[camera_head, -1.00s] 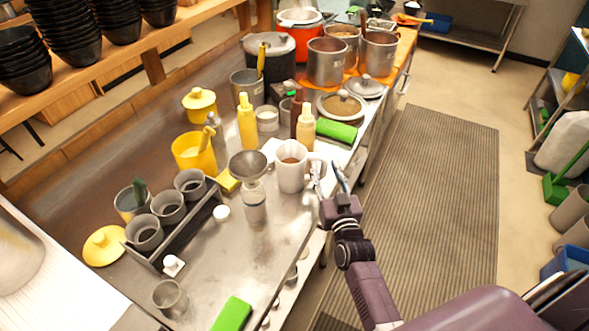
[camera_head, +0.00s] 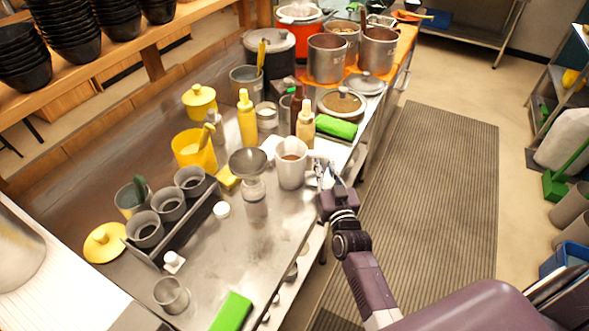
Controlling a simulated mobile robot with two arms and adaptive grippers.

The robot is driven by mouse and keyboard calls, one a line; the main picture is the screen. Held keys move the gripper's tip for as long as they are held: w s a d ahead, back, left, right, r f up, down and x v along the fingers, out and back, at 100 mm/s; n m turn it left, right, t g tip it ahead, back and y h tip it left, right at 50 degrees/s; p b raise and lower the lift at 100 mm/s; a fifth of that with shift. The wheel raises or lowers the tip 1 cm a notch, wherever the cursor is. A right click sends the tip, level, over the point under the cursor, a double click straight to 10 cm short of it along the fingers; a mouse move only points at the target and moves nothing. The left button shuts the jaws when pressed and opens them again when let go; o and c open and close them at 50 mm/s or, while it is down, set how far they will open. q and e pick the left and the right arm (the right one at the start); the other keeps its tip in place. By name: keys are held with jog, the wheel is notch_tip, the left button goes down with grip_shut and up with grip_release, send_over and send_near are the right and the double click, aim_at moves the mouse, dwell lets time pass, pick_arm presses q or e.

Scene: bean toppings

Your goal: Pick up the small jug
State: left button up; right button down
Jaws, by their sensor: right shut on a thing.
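The fingertips and handle overlap, so the exact contact is hard to see. The jug appears to rest on the counter. My left gripper is not in view.
A bottle with a grey funnel (camera_head: 249,162) stands close left of the jug. Sauce bottles (camera_head: 305,125) and a green sponge (camera_head: 336,127) are behind it. A rack of grey cups (camera_head: 170,206) is farther left. The counter in front of the jug is mostly clear.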

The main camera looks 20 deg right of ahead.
jog(key=shift+r, duration=0.1)
jog(key=shift+r, duration=0.1)
notch_tip(320, 180, up, 20)
dwell(0.7)
jog(key=c, duration=2.4)
grip_release()
grip_shut()
